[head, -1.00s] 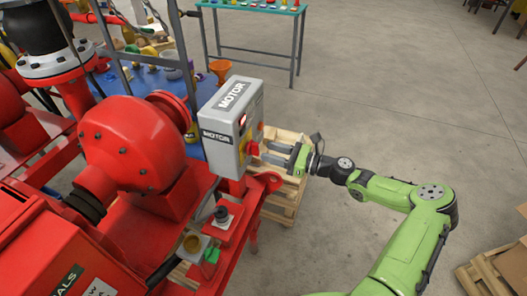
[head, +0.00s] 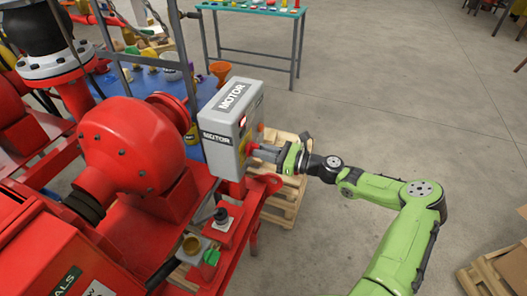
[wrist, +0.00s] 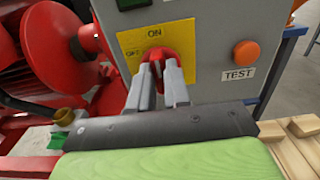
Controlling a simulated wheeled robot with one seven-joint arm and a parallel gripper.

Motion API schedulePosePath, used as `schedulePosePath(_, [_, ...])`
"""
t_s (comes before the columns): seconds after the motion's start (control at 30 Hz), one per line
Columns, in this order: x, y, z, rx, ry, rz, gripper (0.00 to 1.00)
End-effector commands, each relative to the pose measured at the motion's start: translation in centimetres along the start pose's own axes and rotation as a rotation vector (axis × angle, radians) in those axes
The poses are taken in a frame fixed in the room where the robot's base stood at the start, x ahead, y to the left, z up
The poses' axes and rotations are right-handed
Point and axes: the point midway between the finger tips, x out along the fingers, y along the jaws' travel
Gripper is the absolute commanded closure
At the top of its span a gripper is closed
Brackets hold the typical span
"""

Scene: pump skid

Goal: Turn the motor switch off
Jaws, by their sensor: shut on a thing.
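The grey motor box (head: 229,124) with MOTOR labels stands on the red skid. On its right face is the red motor switch (head: 253,149), largely hidden by my fingers in the head view. In the wrist view the red switch knob (wrist: 157,58) sits on a yellow plate (wrist: 130,66) below the word ON, with OFF to its left. My gripper (head: 262,151) reaches the box from the right. In the wrist view its two grey fingers (wrist: 160,75) are shut on the knob, one on each side. The knob's exact angle is partly hidden.
A red pump (head: 130,145) stands left of the box. Wooden pallets (head: 285,200) lie below my gripper; open floor (head: 400,110) is to the right.

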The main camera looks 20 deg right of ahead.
Motion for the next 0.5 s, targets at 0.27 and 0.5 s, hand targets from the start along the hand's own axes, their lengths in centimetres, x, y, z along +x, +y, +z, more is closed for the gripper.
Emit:
schedulePosePath(0.27, [-0.02, 0.04, -0.01, -0.090, 0.002, 0.000, 1.00])
schedulePosePath(0.5, [0.01, 0.14, -0.09, -0.276, 0.004, 0.000, 1.00])
